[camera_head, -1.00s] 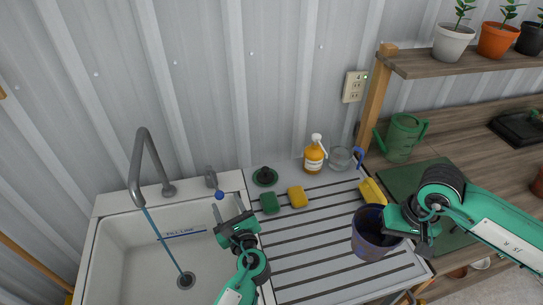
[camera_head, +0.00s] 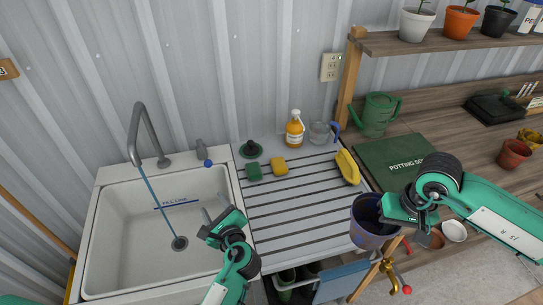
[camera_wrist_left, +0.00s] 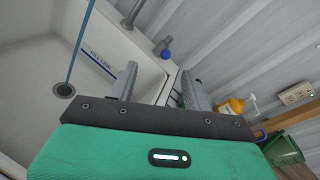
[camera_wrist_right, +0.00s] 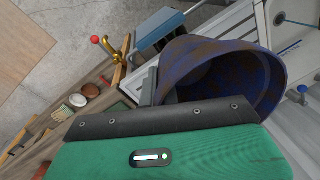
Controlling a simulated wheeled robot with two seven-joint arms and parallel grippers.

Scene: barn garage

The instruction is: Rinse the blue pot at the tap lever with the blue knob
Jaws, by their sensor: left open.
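The blue pot (camera_head: 368,234), blotched with brown, is in my right gripper (camera_head: 390,215), which is shut on its rim. The pot hangs over the front right of the drainboard; its mouth shows in the right wrist view (camera_wrist_right: 225,75). The tap lever (camera_head: 201,148) with the blue knob (camera_head: 208,163) stands on the sink's back right rim, right of the tap (camera_head: 139,135). A blue stream (camera_head: 160,208) runs from the spout to the drain. My left gripper (camera_head: 217,213) is open and empty over the sink's right edge, in front of the knob and apart from it.
The white sink (camera_head: 120,255) is otherwise empty. A brass valve (camera_head: 389,272) sits below right.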

